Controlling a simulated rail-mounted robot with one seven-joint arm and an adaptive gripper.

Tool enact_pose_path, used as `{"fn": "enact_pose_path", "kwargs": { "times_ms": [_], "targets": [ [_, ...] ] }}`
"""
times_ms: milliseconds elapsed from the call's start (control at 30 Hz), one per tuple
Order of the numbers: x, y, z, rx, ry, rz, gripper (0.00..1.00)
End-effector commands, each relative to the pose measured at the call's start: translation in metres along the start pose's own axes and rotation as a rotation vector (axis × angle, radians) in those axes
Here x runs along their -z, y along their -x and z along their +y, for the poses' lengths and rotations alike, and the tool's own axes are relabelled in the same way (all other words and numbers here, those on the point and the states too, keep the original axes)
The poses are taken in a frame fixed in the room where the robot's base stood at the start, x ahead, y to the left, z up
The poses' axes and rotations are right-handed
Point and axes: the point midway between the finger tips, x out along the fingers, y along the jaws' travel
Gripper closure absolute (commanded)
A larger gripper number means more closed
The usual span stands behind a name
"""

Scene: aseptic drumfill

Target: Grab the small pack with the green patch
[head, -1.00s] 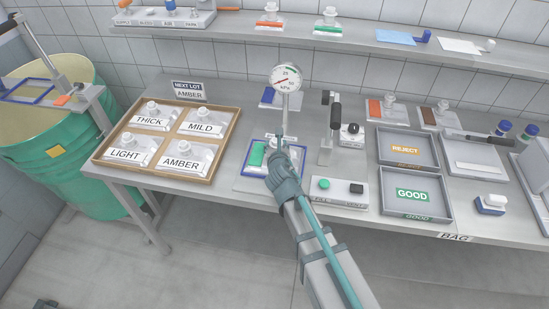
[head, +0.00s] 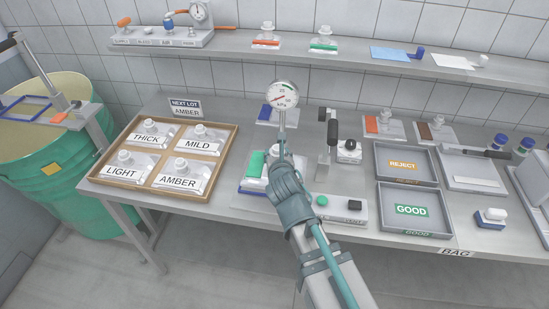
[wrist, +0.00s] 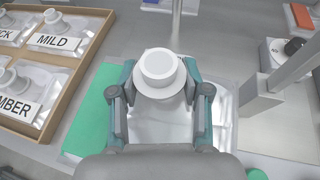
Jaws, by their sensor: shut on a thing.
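The small pack has a green patch (head: 254,163) and a clear pouch body, at the middle front of the bench in the head view. My gripper (head: 281,165) covers much of the pack from above. In the wrist view, the fingers (wrist: 162,95) are shut on the pack's white capped spout (wrist: 159,70). The green patch (wrist: 102,120) shows to the left of the fingers. A blue-edged mat (head: 250,190) lies under the pack. The pack seems slightly above it, but the gap is hard to judge.
A gauge (head: 284,95) on a post stands just behind my gripper. A lever stand (head: 327,145) and a button box (head: 345,208) are close on the right. A wooden tray (head: 228,150) of labelled packs is left. Another green-patch pack (head: 323,45) sits on the shelf.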

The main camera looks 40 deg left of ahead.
Motion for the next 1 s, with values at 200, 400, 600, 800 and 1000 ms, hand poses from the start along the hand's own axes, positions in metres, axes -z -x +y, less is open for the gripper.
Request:
{"fn": "enact_pose_path", "kwargs": {
  "times_ms": [200, 400, 600, 800, 1000],
  "targets": [
    [0.005, 0.043, -0.005, 0.0, -0.001, -0.002, 0.89],
    [0.005, 0.037, -0.006, 0.008, -0.004, -0.005, 0.89],
    [0.005, 0.041, -0.007, 0.013, -0.005, -0.006, 0.89],
    [0.005, 0.048, -0.007, 0.01, -0.006, -0.006, 0.89],
    [0.004, 0.057, -0.007, 0.004, -0.003, -0.003, 0.89]
  ]
}}
